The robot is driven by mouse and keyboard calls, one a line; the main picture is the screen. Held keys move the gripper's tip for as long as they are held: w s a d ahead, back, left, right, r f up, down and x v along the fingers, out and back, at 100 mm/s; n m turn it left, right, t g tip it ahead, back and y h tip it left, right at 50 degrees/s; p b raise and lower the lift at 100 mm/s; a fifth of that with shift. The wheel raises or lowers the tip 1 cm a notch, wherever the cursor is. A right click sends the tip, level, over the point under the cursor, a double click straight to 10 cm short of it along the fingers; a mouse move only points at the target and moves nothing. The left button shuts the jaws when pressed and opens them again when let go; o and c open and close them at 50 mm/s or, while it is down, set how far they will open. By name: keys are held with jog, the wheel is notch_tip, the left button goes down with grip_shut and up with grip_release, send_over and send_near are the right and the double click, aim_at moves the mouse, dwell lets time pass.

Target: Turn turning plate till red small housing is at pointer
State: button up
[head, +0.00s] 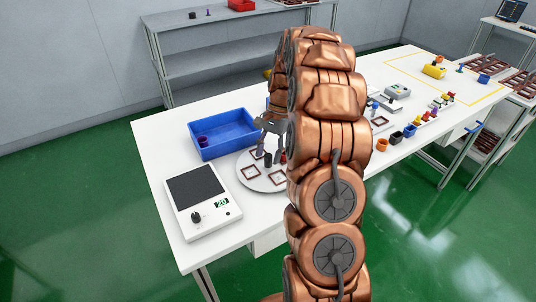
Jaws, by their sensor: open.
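The turning plate (246,178) is a light grey disc on the white table, partly hidden behind my copper arm. Brown-framed square pieces (278,177) lie on it. A small red thing (283,157) shows at the arm's edge; I cannot tell whether it is the red small housing. My gripper (272,157) is over the far part of the plate with its fingers pointing down, open. I cannot tell whether the fingers touch anything. The pointer cannot be made out.
A blue bin (223,141) with a dark cup stands behind the plate. A white device with a dark pad (196,191) is at the left front. Several coloured parts (410,131) stand to the right of my arm. A grey shelf (215,65) is behind.

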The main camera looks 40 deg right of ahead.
jog(key=shift+s+a+f, duration=0.1)
jog(key=shift+a+f, duration=0.1)
jog(key=shift+f, duration=0.35)
grip_shut()
dwell(0.5)
